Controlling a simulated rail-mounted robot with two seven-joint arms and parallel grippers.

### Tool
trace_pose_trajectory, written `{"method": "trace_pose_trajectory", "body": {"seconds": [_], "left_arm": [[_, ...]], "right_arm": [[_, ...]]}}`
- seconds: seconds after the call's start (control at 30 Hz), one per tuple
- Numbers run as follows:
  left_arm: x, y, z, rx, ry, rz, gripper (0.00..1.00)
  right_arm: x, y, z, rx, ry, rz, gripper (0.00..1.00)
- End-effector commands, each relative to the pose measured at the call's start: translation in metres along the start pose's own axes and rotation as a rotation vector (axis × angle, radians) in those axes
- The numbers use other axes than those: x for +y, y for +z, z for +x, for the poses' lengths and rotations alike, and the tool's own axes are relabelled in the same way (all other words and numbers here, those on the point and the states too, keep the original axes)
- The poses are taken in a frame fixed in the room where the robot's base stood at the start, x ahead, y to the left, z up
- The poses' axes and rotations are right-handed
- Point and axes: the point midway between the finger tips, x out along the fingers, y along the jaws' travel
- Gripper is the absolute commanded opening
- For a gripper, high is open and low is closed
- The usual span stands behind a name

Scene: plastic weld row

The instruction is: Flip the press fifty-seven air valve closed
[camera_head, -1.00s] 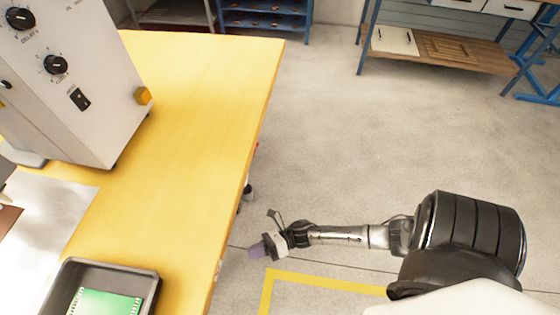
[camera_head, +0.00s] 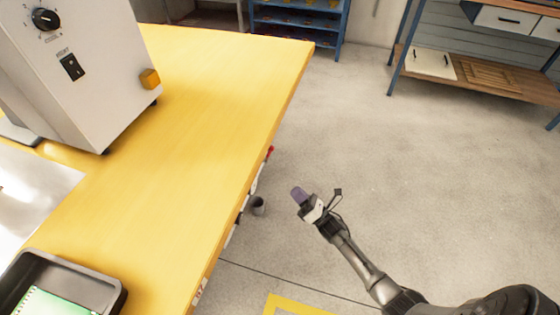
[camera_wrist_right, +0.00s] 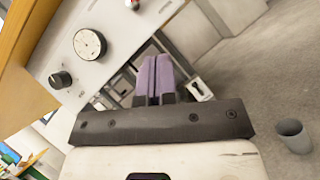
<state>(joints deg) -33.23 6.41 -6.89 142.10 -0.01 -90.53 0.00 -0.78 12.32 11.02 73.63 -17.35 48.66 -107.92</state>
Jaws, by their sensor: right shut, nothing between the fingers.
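My right gripper (camera_head: 301,196) has purple fingers and is over the open floor, right of the yellow table's edge. In the right wrist view its fingers (camera_wrist_right: 153,80) are together and empty. Beyond them is a pale panel (camera_wrist_right: 112,22) with a round white gauge (camera_wrist_right: 89,43) and a black knob (camera_wrist_right: 60,79). A small red part (camera_head: 270,151) sticks out under the table's side edge in the head view. I cannot tell whether it is the air valve's handle, and no valve label is readable. My left gripper is out of view.
The yellow table (camera_head: 190,130) carries a white control box (camera_head: 85,65) and a black tray (camera_head: 75,275) with a green board. The floor at right is clear.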

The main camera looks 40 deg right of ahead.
Motion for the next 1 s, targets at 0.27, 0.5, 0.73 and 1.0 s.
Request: {"method": "trace_pose_trajectory", "body": {"seconds": [0.27, 0.5, 0.73, 1.0], "left_arm": [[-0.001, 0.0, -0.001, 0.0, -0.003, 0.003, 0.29], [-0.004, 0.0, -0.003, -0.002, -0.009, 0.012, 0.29], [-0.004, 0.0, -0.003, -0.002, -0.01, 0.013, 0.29], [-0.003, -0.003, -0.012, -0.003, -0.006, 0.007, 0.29]], "right_arm": [[0.0, 0.0, 0.004, 0.001, 0.001, 0.0, 0.0], [0.001, 0.001, 0.036, 0.001, 0.003, 0.0, 0.0], [0.001, 0.0, 0.08, 0.001, 0.003, 0.0, 0.0], [0.002, 0.015, 0.115, 0.003, 0.001, -0.001, 0.0]]}}
